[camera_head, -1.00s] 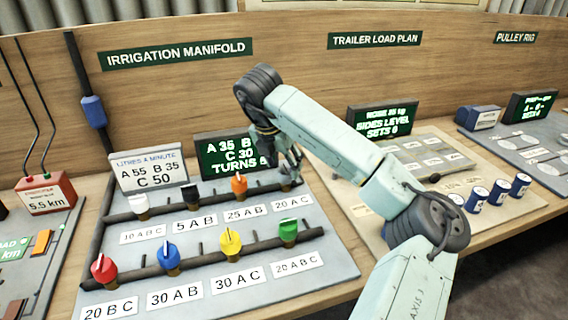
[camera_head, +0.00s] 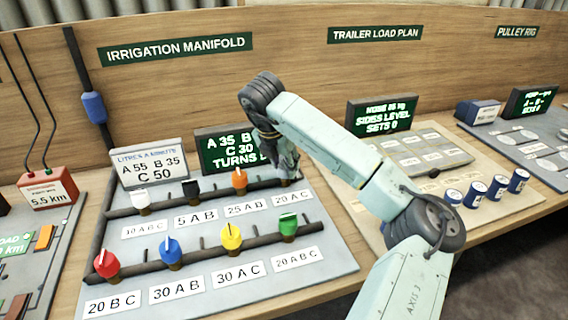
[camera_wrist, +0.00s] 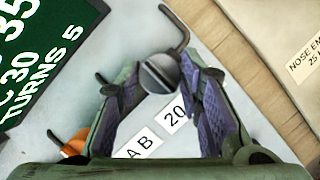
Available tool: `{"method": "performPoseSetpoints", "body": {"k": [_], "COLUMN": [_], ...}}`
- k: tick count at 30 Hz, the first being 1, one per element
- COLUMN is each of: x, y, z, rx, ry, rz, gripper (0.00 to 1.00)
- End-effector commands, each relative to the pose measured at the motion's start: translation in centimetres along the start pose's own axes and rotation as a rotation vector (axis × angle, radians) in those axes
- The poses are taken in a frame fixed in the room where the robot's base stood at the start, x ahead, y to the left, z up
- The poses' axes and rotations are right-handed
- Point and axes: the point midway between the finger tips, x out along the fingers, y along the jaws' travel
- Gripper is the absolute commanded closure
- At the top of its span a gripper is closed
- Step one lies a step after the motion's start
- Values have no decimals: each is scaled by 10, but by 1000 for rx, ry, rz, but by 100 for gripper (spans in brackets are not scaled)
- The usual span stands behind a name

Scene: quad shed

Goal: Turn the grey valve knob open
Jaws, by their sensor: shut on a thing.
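The grey valve knob (camera_wrist: 160,73) shows in the wrist view as a round head with a slot line across it. It sits between the fingertips of my gripper (camera_wrist: 158,78), which is shut on it. In the head view my gripper (camera_head: 287,163) is at the right end of the back pipe, above the "20 A C" label (camera_head: 292,199). There the knob is mostly hidden by the fingers.
An orange knob (camera_head: 239,179) stands left of my gripper on the same pipe, with black and white ones beyond. A green knob (camera_head: 288,224) is on the front pipe. The green display (camera_head: 222,147) stands close behind, left of my gripper.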

Motion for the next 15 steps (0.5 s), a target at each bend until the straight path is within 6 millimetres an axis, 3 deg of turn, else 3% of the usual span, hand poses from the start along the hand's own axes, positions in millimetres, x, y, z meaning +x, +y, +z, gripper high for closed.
{"method": "performPoseSetpoints", "body": {"k": [8,15], "x": [0,1], "y": [0,0], "z": [0,0], "rx": [0,-21], "ry": [0,-1], "rz": [0,10], "gripper": [95,95]}}
